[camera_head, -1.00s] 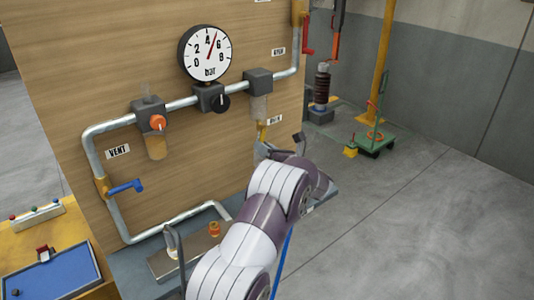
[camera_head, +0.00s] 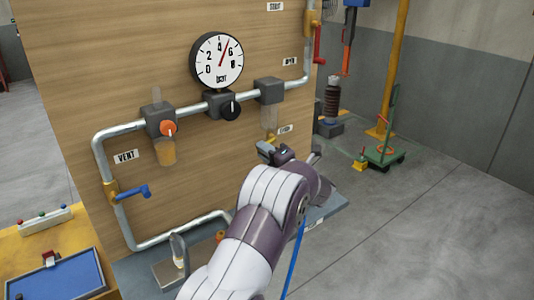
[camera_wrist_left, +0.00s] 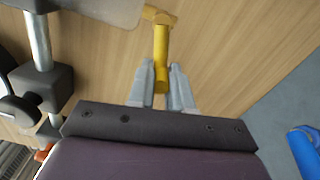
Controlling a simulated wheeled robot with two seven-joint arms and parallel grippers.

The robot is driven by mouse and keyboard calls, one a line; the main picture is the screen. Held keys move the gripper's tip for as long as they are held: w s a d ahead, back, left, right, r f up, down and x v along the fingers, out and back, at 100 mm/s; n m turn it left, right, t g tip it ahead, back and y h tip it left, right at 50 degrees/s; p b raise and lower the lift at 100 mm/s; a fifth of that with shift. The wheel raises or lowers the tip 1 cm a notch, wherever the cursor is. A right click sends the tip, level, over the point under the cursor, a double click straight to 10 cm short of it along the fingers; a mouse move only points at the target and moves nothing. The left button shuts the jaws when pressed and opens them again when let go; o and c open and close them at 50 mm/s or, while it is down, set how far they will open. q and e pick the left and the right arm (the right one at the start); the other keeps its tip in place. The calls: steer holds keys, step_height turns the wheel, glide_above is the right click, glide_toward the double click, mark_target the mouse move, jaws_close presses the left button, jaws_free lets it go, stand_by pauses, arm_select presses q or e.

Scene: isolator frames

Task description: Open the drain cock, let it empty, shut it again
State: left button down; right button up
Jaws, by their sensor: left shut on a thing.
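The drain cock (camera_wrist_left: 161,45) is a small yellow fitting with a yellow handle below the translucent bowl of the right-hand unit on the pipe. My left gripper (camera_wrist_left: 161,86) is shut on the yellow handle, which lies between its two grey fingers in the left wrist view. In the head view my left gripper (camera_head: 271,148) is just under the bowl (camera_head: 268,118), and it hides most of the cock. The bowl looks pale; I cannot tell whether liquid is in it. My right gripper is not in view.
A pressure gauge (camera_head: 217,60) is above the pipe. An orange-knobbed unit (camera_head: 161,122) and a blue vent lever (camera_head: 134,192) are to the left. A red lever (camera_head: 319,44) is at upper right. A grey shelf (camera_head: 329,209) runs below the board; open floor is at right.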

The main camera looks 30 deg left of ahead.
arm_select(q)
steer(key=shift+s+r+m+p, duration=0.1)
steer(key=shift+r+m+p, duration=0.2)
steer(key=shift+m, duration=0.45)
steer(key=shift+r+m+p, duration=0.15)
steer(key=shift+m+p, duration=0.3)
steer(key=shift+m, duration=0.25)
steer(key=shift+s+r+m+p, duration=0.1)
steer(key=shift+r+m+p, duration=0.2)
steer(key=shift+m, duration=0.45)
steer(key=c, duration=1.1)
jaws_free()
steer(key=shift+w, duration=0.1)
steer(key=shift+o, duration=0.2)
steer(key=b+v, duration=0.2)
steer(key=v, duration=1)
steer(key=shift+d, duration=0.3)
